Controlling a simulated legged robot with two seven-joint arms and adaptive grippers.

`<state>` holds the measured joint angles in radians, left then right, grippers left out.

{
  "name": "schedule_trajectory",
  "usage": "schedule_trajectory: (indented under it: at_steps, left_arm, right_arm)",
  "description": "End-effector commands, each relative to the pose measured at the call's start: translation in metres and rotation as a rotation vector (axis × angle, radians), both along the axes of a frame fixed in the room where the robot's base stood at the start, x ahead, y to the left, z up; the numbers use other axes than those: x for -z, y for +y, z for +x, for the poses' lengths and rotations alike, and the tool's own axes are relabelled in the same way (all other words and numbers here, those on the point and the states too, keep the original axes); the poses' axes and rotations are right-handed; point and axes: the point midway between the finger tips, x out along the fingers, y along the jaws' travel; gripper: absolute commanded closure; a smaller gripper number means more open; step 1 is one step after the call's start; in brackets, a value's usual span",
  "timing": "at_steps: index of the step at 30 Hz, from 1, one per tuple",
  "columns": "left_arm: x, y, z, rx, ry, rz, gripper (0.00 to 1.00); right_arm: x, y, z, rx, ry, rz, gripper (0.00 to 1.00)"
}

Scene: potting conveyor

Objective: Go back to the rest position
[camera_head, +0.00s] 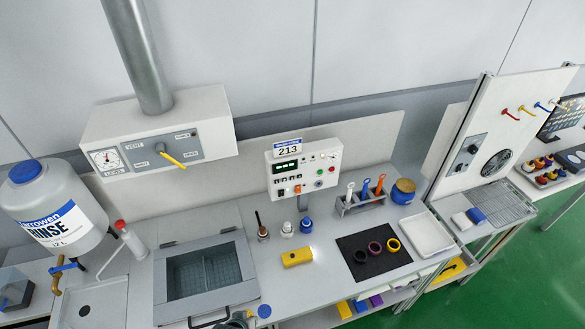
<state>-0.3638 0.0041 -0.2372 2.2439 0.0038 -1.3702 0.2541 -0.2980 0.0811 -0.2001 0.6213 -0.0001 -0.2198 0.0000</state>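Neither of my grippers shows in the head view, and no arm can be made out with certainty. The grey workbench (330,262) stands in front of me. On it are a yellow block (297,257), a black mat (358,262) with several coloured rings, and a rack (362,203) of tools with coloured handles. A lidded basin (203,270) is set into the bench at the left. A small grey-green thing at the bottom edge is cut off and I cannot tell what it is.
A large rinse bottle (52,205) stands at the left. A control box (305,168) stands at the back of the bench. A white tray (427,235) lies right of the mat. An upright panel (500,125) with coloured hooks stands at the right. Green floor (515,280) is clear at lower right.

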Motion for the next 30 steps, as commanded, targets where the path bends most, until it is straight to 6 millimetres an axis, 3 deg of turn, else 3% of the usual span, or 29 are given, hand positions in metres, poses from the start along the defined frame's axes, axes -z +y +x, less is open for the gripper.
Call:
schedule_trajectory:
  at_steps: [14, 23, 30]
  left_arm:
    - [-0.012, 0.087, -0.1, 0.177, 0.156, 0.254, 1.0]
    - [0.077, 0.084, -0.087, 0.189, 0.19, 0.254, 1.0]
    - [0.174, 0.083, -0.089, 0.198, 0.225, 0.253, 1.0]
  right_arm:
    - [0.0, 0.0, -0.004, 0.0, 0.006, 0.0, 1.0]
    - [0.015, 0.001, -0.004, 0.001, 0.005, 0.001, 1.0]
    - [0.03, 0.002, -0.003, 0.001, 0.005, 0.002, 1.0]
